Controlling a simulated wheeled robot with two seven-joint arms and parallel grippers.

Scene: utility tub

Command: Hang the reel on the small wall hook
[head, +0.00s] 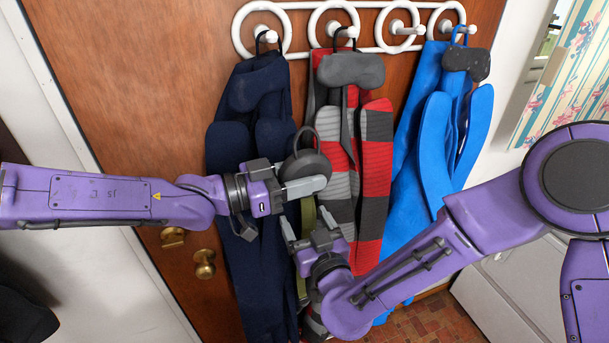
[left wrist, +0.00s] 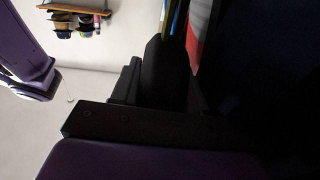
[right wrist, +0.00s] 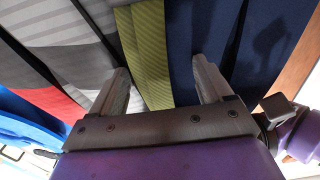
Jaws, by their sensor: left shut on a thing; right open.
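The reel (head: 303,167) is a dark grey rounded body with a loop handle on top. My left gripper (head: 303,187) is shut on it, in front of the navy and striped scarves. An olive-green strap (head: 308,222) hangs below the reel. My right gripper (head: 310,232) is open just below; in the right wrist view the green strap (right wrist: 143,50) shows between its fingers, not gripped. The white hook rack (head: 385,48) is on the door, above both grippers. Its third hook (head: 398,28) from the left looks bare. The left wrist view is too dark to make out the reel.
Navy (head: 252,130), red-and-grey striped (head: 340,140) and blue (head: 440,110) scarves hang from the other hooks, the striped and blue ones with grey pieces on top. Brass knobs (head: 204,264) sit low on the wooden door (head: 130,100). A white cabinet (head: 510,285) stands at the lower right.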

